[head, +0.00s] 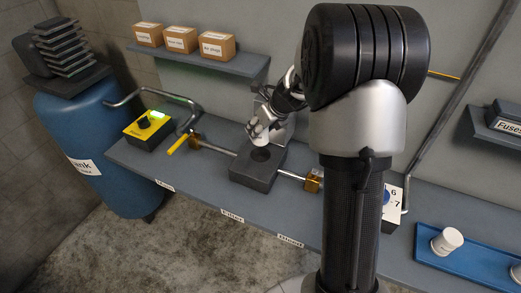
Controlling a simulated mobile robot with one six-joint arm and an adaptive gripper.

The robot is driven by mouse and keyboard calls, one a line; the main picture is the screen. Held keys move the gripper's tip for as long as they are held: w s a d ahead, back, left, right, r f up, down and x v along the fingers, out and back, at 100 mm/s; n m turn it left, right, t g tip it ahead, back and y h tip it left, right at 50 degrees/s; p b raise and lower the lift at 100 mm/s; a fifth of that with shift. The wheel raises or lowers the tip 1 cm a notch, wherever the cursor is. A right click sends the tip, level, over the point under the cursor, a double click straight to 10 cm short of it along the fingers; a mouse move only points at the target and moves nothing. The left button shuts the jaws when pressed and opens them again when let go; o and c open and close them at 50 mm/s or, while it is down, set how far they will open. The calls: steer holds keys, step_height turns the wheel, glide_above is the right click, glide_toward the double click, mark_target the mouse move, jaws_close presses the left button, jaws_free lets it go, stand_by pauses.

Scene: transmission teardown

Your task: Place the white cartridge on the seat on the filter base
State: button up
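The filter base (253,177) is a dark block on the grey bench, joined to a metal pipe on each side. Its seat (261,155) is a dark round spot on top, with nothing seen standing on it. My gripper (259,127) is just above and slightly behind the seat. A small white cylinder, which looks like the white cartridge (261,134), is at its tip, tilted and apparently held above the seat. The fingers are too small to make out clearly. Another white cylinder (447,240) stands in the blue tray (475,262) at the right.
A yellow box with a green light (149,127) and a yellow valve handle (178,145) are left of the base. Brass fittings (313,180) sit on the pipe. A shelf (200,60) with several cartons is behind. My arm hides the bench's middle right.

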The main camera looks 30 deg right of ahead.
mark_target(261, 142)
steer(key=shift+f+b, duration=1.65)
steer(key=shift+f, duration=1.7)
steer(key=shift+f, duration=0.15)
steer(key=o, duration=1.1)
